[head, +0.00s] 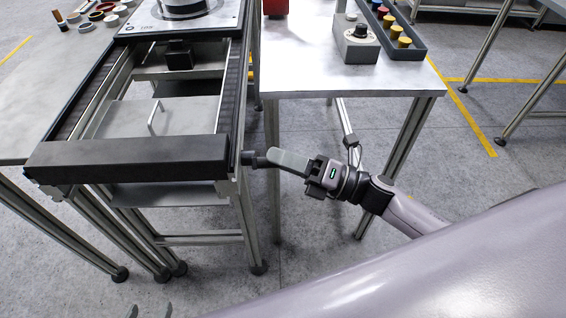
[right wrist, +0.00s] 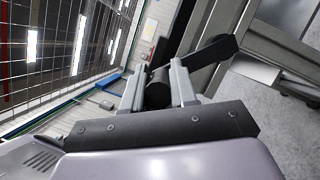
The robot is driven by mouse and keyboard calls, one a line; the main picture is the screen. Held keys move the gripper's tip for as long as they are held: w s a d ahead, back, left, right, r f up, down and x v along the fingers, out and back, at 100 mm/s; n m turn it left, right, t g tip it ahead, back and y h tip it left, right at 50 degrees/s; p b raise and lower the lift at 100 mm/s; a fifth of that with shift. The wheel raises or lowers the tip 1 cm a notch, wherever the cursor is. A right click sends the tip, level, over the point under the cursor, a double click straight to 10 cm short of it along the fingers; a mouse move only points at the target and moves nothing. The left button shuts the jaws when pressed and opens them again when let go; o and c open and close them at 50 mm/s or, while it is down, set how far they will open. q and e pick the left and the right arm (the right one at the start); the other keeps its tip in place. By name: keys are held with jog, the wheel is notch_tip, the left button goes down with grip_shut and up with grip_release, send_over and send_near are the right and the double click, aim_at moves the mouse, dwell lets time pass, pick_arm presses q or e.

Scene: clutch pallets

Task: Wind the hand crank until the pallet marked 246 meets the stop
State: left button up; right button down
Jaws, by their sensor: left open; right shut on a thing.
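A pale pallet (head: 228,20) with a dark-rimmed round part on it sits at the far end of the conveyor (head: 75,105); its marking is too small to read. A dark block (head: 179,57) stands on a crosspiece in front of it, apart from the pallet; I cannot tell if it is the stop. The hand crank (head: 288,160) is on the conveyor's right side near the front. My right gripper (head: 312,178) is shut on the crank's dark handle (right wrist: 158,88), between its fingers in the right wrist view (right wrist: 156,85). My left gripper (head: 149,311) is open and empty at the bottom edge.
A thick black bar (head: 130,158) crosses the conveyor's front end. A table (head: 300,70) to the right carries a grey box with a dark knob (head: 358,40) and a tray of coloured pegs (head: 415,48). Rings (head: 95,15) lie on the left table. Floor around the crank is clear.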

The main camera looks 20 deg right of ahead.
jog(key=shift+w+r, duration=0.25)
jog(key=shift+r, duration=0.25)
jog(key=c, duration=0.9)
grip_release()
jog(key=shift+f, duration=0.15)
jog(key=shift+s+d+f, duration=0.25)
jog(key=shift+s+d, duration=0.1)
jog(key=b+v, duration=0.1)
jog(key=v, duration=0.5)
jog(key=shift+d+r+b, duration=0.1)
jog(key=shift+b, duration=0.3)
